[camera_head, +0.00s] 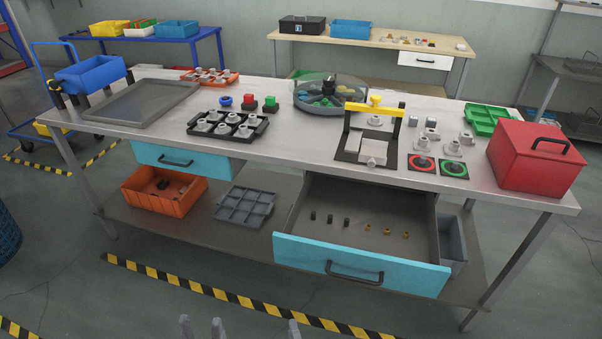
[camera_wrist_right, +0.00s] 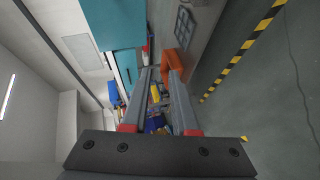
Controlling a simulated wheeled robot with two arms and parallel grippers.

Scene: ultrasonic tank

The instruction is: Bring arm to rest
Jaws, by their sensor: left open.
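My left gripper (camera_head: 202,328) shows at the bottom edge of the head view as two grey fingertips with a gap between them. It is open and empty, in front of the workbench (camera_head: 270,146) and apart from it. A single grey fingertip further right at the bottom edge appears to belong to my right gripper (camera_head: 295,330). In the right wrist view, the right gripper (camera_wrist_right: 162,75) has its two long grey fingers apart with nothing held between them. That view is turned sideways. The arms themselves are outside the head view.
An open drawer (camera_head: 360,265) with small parts juts from the bench front. An orange bin (camera_head: 165,205) and a grey divided tray (camera_head: 245,207) are on the lower shelf. A red toolbox (camera_head: 535,160) stands at the bench's right end. Floor in front, past striped tape (camera_head: 215,293), looks clear.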

